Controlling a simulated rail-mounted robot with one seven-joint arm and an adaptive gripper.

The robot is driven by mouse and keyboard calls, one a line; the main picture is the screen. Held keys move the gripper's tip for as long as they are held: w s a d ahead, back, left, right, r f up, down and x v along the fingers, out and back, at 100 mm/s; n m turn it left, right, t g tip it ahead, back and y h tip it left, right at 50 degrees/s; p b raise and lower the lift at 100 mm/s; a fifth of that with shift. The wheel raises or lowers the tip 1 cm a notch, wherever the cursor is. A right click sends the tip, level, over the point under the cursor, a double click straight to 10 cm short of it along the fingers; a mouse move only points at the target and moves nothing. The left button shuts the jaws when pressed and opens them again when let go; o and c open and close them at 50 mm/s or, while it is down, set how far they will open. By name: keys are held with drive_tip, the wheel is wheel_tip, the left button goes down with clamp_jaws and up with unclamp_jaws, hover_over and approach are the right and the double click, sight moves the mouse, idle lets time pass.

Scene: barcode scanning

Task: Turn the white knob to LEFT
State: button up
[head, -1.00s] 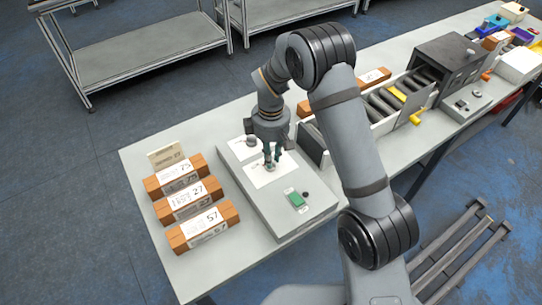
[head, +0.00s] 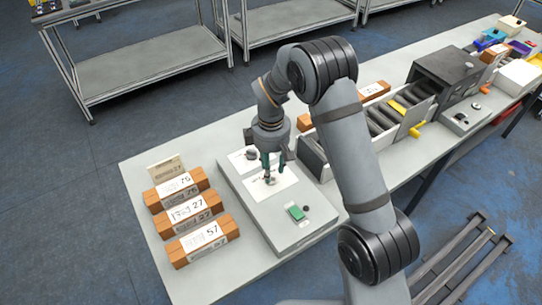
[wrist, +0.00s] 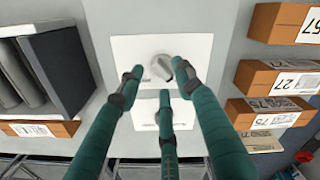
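A light knob (head: 271,180) sits on a white label sheet on the grey panel box (head: 262,208) in the head view. The knob (wrist: 163,68) also shows in the wrist view as a grey-white, angled shape. My gripper (head: 274,170) has three teal fingers and points down over this knob. In the wrist view its fingertips (wrist: 158,74) are spread around the knob; the right one overlaps its edge, and I cannot tell whether it touches. A second knob (head: 251,155) stands on another sheet farther back. The lettering is too small to read.
A green button (head: 296,212) and a small black knob (head: 306,208) are at the panel's front. Several brown labelled boxes (head: 193,212) lie on the table to the left. A roller conveyor (head: 380,117) and a dark scanner housing (head: 447,72) stand to the right.

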wheel_tip(320, 180, up, 11)
idle(0.3)
drive_tip(key=shift+f, duration=0.15)
wheel_tip(320, 180, down, 12)
idle(0.7)
idle(0.3)
